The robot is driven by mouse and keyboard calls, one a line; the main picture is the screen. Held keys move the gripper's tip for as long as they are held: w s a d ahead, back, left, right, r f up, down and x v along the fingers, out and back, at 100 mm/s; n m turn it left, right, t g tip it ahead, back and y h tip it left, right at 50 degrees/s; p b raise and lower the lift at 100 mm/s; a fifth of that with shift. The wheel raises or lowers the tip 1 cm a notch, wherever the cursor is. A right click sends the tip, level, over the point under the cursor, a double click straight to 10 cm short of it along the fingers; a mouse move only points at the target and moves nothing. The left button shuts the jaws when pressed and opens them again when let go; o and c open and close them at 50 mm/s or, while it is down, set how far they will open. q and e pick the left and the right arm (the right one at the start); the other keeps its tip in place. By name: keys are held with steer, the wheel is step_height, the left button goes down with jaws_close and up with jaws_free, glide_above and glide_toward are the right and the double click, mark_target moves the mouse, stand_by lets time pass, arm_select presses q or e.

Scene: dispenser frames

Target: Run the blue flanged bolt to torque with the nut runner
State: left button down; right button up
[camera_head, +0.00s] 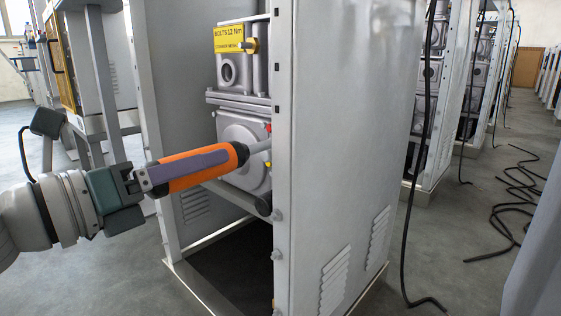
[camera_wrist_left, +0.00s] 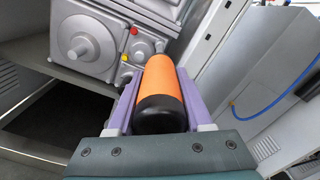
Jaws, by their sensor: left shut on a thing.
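My left gripper (camera_head: 192,168) is shut around the orange body of the nut runner (camera_head: 205,180), with purple fingers on either side. The runner has black ends, and its grey shaft (camera_head: 260,146) points right, toward the front of the grey machine inside the cabinet. In the left wrist view the orange runner (camera_wrist_left: 162,82) lies between the purple fingers, its black end toward me. A red bolt (camera_wrist_left: 134,31) and a yellow bolt (camera_wrist_left: 124,58) show on the machine cover. No blue flanged bolt can be made out. The shaft's tip is hidden, so contact cannot be told. My right gripper is not in view.
The grey cabinet side panel (camera_head: 340,130) stands close right of the runner. A yellow label (camera_head: 229,38) reading "BOLTS 12 Nm" is on the machine above. A black cable (camera_head: 415,200) hangs beside the cabinet, and more cables lie on the floor at the right.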

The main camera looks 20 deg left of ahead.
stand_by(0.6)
arm_select(q)
steer(key=shift+s+a, duration=0.15)
steer(key=shift+s, duration=0.3)
steer(key=shift+s+a, duration=0.1)
steer(key=shift+s, duration=0.2)
steer(key=v, duration=0.2)
steer(key=shift+s+a+b, duration=0.1)
steer(key=shift+s+b, duration=0.15)
steer(key=shift+b, duration=0.05)
steer(key=v, duration=0.2)
steer(key=shift+s+a+r, duration=0.1)
steer(key=shift+s, duration=0.15)
